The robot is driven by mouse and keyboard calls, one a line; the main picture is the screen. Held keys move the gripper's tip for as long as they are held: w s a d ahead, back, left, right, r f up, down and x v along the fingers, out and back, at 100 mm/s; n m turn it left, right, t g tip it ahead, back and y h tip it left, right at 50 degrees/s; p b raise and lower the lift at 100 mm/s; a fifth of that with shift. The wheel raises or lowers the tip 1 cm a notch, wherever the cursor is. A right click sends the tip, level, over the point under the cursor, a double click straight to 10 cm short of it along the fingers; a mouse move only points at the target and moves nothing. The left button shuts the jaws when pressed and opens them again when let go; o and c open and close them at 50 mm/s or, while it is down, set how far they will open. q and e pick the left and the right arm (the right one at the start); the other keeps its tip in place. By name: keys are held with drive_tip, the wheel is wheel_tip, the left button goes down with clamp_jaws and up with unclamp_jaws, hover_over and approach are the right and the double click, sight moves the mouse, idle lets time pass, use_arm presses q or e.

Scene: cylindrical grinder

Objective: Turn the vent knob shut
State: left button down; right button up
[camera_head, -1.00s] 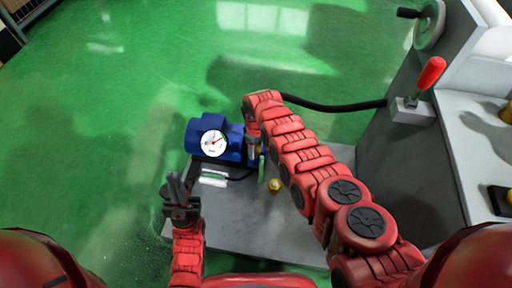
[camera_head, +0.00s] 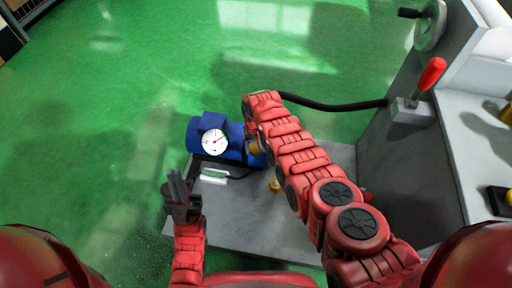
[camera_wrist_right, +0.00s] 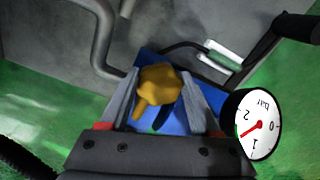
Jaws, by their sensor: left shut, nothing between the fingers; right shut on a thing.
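The vent knob is the yellow knob (camera_wrist_right: 158,88) between the fingers of my right gripper (camera_wrist_right: 160,97) in the right wrist view. The right gripper is shut on it. The knob sits in front of a blue pump body (camera_wrist_right: 150,62), which also shows in the head view (camera_head: 236,141). In the head view my right arm covers most of the right gripper, and part of a yellow piece (camera_head: 256,148) shows beside the arm. My left gripper (camera_head: 178,190) is shut and empty, left of the grey base plate, with its fingers pointing up.
A white pressure gauge marked bar (camera_wrist_right: 258,126) is on the pump, close to the right gripper; it also shows in the head view (camera_head: 215,142). Another small yellow part (camera_head: 275,185) is on the grey plate (camera_head: 225,215). A black hose (camera_head: 335,107) runs to the grey machine. A red-handled lever (camera_head: 432,73) stands at right.

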sight(256, 147)
drive_tip(key=shift+a+m, duration=0.1)
drive_tip(key=shift+m, duration=0.5)
drive_tip(key=o, duration=1.4)
drive_tip(key=shift+r, duration=0.1)
drive_tip(key=shift+r+p, duration=0.3)
drive_tip(key=shift+p, duration=0.05)
wheel_tip(256, 147, up, 6)
drive_tip(key=p, duration=0.3)
drive_tip(key=shift+f+p, duration=0.25)
drive_tip(key=shift+p, duration=0.05)
wheel_tip(256, 147, up, 11)
drive_tip(key=shift+r+p, duration=0.1)
drive_tip(key=shift+p, duration=1.05)
